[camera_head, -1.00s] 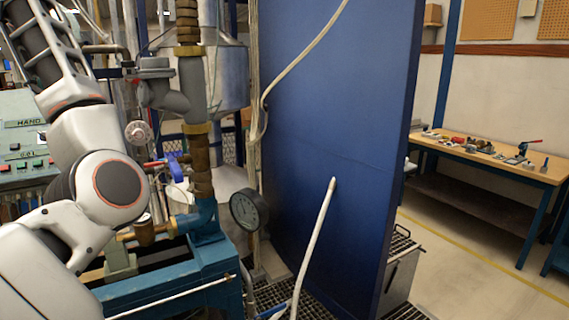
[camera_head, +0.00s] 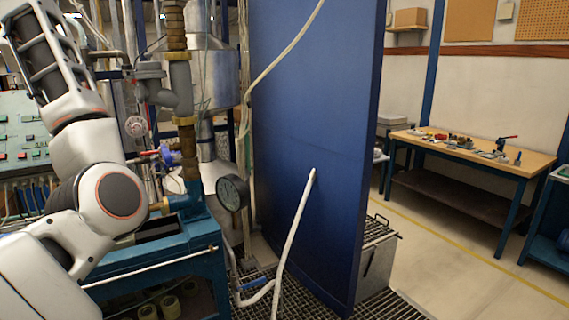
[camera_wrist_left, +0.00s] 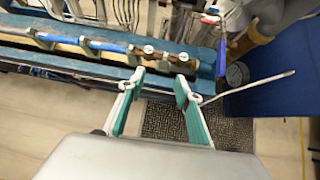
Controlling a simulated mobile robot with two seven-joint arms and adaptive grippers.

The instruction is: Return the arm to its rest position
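My left arm (camera_head: 95,195) fills the left side of the head view, bent at a rounded joint, its upper part reaching the top left. In the left wrist view my left gripper (camera_wrist_left: 158,84) is open. Its two fingers with green pads stand apart, with nothing seen between them. They hang above the dark floor grating (camera_wrist_left: 165,122), near the edge of a blue bench (camera_wrist_left: 60,62). My right arm and gripper do not show.
A tall blue panel (camera_head: 315,120) stands in the middle. Left of it are a pressure gauge (camera_head: 232,193), vertical pipes (camera_head: 180,75) and a control panel (camera_head: 22,135). A wooden worktable (camera_head: 470,158) with small parts stands right.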

